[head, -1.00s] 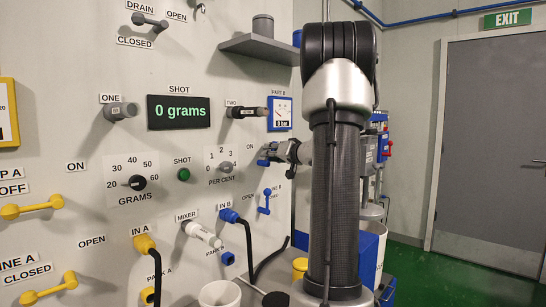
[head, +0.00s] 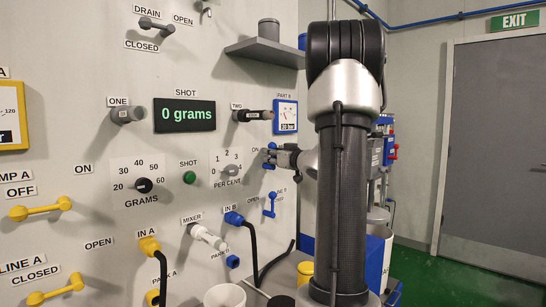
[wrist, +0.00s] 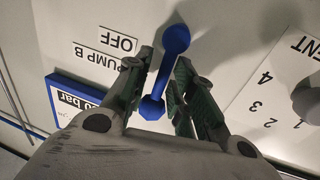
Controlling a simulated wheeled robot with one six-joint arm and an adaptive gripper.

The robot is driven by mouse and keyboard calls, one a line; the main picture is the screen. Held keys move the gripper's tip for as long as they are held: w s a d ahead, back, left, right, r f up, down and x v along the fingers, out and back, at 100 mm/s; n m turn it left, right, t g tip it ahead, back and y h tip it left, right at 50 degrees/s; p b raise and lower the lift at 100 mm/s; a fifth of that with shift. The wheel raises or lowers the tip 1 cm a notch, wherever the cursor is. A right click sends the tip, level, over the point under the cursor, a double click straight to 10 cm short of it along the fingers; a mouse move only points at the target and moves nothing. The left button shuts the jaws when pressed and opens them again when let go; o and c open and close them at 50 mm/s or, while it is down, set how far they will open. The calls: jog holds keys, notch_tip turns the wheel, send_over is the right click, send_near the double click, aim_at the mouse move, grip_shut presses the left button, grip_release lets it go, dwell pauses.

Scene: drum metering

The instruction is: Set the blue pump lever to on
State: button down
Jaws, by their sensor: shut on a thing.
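The blue pump lever (wrist: 166,72) shows in the wrist view as a bar with a round knob at its upper end and a faceted knob at its lower end. It lies between the fingers of my gripper (wrist: 163,85), which is shut on it. The upside-down labels PUMP B and OFF (wrist: 118,42) are left of it. In the head view only a bit of the blue lever (head: 268,164) shows beside my gripper (head: 276,158), near an ON label (head: 256,150). My gripper and arm hide the rest.
The PER CENT dial (head: 232,171) is close on the left. A smaller blue line lever (head: 270,205) is just below. The shot display (head: 184,115) reads 0 grams.

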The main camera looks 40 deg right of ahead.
jog(key=shift+r, duration=0.1)
jog(key=c, duration=1.5)
grip_release()
jog(key=shift+a, duration=0.1)
jog(key=shift+s, duration=0.1)
jog(key=s, duration=1.1)
jog(key=shift+s+a, duration=0.3)
jog(key=shift+s, duration=0.1)
